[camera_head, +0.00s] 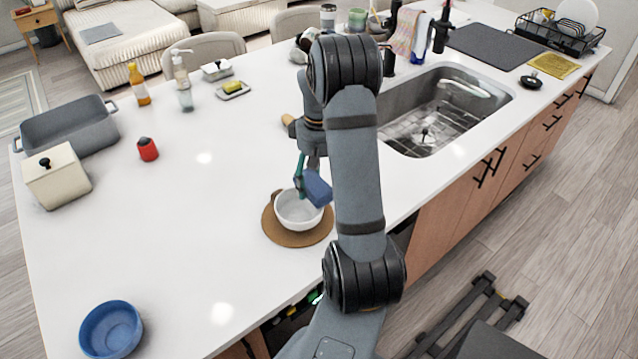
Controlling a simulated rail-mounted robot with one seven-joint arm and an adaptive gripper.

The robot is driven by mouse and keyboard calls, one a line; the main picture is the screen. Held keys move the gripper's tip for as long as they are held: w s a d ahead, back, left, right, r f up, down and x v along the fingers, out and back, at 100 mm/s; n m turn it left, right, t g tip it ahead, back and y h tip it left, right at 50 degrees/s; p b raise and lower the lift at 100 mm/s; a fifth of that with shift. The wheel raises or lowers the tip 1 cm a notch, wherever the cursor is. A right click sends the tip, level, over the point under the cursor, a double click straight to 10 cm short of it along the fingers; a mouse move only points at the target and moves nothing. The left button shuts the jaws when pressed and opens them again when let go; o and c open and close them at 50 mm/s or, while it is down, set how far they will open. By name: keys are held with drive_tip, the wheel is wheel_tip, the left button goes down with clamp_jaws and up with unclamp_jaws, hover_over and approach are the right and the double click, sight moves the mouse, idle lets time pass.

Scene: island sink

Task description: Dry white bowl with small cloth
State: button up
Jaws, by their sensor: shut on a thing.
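The white bowl (296,212) stands upright on a round brown mat (284,236) on the counter, left of the sink. My gripper (303,182) is above the bowl, pointing down at it, partly hidden behind my arm. It is shut on a small blue cloth (317,188), which hangs at the right part of the bowl's opening. I cannot tell whether the cloth touches the inside of the bowl.
The sink (432,112) is to the right of my arm. A blue bowl (111,330) stands at the front left. A red container (147,149), a grey tub (72,127) and a cream box (58,178) are at the left. The counter (190,235) between is clear.

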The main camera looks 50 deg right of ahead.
drive_tip(key=r+p, duration=0.1)
drive_tip(key=r, duration=0.2)
drive_tip(key=shift+w+a+r+p, duration=0.1)
drive_tip(key=shift+a+r+p, duration=0.15)
drive_tip(key=shift+a+p, duration=0.15)
drive_tip(key=shift+d+r+p, duration=0.25)
drive_tip(key=shift+r+p, duration=0.4)
drive_tip(key=shift+a+r+p, duration=0.1)
drive_tip(key=shift+r+p, duration=0.75)
drive_tip(key=shift+r, duration=0.25)
drive_tip(key=shift+f, duration=0.1)
